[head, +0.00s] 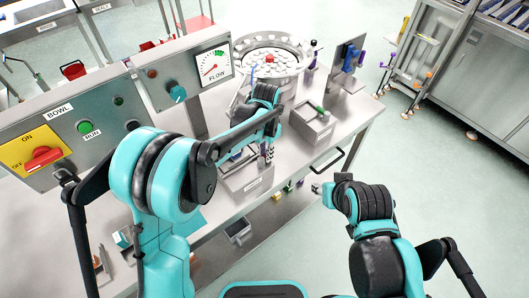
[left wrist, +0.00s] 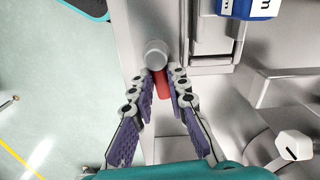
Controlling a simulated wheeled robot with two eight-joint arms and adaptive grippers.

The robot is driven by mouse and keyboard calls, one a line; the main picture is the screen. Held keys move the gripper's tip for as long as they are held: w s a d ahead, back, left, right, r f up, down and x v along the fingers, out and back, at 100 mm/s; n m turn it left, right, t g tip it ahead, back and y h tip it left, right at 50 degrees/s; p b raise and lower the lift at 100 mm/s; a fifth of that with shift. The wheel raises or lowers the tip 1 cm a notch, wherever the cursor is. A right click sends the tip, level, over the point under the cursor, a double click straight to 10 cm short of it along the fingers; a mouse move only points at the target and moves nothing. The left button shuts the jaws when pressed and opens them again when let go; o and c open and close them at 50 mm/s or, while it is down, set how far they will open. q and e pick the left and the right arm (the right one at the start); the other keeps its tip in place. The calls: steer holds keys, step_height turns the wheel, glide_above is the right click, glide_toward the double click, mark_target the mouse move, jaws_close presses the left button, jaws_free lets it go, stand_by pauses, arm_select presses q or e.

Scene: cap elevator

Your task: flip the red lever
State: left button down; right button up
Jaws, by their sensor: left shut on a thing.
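A short red lever (left wrist: 162,88) shows between the fingers in the left wrist view, just below a round grey metal post end (left wrist: 156,53). My left gripper (left wrist: 160,78) has its purple-padded fingers closed in on both sides of the red lever and is shut on it. In the head view my left gripper (head: 268,152) reaches down at the front of the steel bench (head: 215,212); the red lever is hidden there. My right gripper (head: 328,190) is off to the right of the bench, away from the lever; its fingers are too unclear to judge.
A separate red rotary switch (head: 42,157) sits on a yellow ON/OFF plate at left. A FLOW gauge (head: 212,67) and a round bowl (head: 268,57) stand behind. An open grey bin (head: 312,125) is to the right.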

arm_select(q)
steer(key=shift+s+d+m, duration=0.1)
steer(key=shift+s+m, duration=0.05)
steer(key=shift+m, duration=0.65)
steer(key=c, duration=1.5)
jaws_free()
step_height(320, 180, up, 12)
